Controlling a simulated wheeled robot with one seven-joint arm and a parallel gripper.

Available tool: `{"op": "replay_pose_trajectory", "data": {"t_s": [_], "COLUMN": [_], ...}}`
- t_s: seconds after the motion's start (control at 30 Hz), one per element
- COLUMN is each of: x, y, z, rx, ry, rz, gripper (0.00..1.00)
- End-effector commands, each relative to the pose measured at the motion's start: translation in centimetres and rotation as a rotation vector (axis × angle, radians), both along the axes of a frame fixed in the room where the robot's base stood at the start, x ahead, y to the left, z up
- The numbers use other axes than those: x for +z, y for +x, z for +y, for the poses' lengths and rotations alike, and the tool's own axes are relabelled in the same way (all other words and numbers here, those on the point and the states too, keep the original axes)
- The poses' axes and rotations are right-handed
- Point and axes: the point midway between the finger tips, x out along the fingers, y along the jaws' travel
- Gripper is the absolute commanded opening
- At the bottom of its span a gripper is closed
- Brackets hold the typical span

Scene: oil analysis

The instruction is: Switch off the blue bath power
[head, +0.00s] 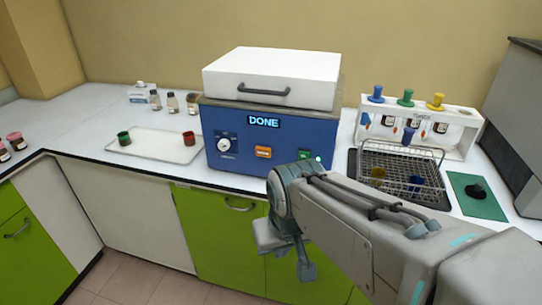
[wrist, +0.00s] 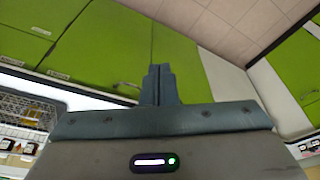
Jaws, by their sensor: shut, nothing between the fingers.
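The blue bath (head: 228,170) stands on the counter in the middle of the head view, with a white lid (head: 270,75) shut on it. Its display (head: 263,121) reads DONE. Its front has a dark dial (head: 224,144), an orange switch (head: 263,152) and a green switch (head: 305,154), the green one just above my arm. My gripper (head: 290,258) hangs low in front of the green cabinet doors, below the counter edge and apart from the bath. In the wrist view my gripper (wrist: 160,72) has its fingers together and empty. The bath's front is not in the wrist view.
A white tray (head: 150,155) with a green and a red cup is left of the bath. Right are a wire basket (head: 400,155), a white rack (head: 460,135) with coloured knobs, and a green mat (head: 490,207). Small bottles (head: 172,103) stand behind the tray.

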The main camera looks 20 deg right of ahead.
Motion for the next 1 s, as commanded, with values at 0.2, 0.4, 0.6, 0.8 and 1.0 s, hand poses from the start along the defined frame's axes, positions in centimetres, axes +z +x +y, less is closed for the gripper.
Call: {"op": "replay_pose_trajectory", "data": {"t_s": [0.2,0.4,0.6,0.8,1.0], "x": [0.0,-0.9,-3.4,-4.3,-3.6], "y": [0.0,-0.2,-0.2,2.1,6.2], "z": [0.0,0.2,1.3,1.9,-0.4], "rx": [0.0,-0.15,-0.78,-1.577,-2.299], "ry": [0.0,0.084,0.423,0.848,1.294], "rz": [0.0,0.033,0.186,0.443,0.822], "gripper": [0.0,0.0,0.0,0.0,0.0]}}
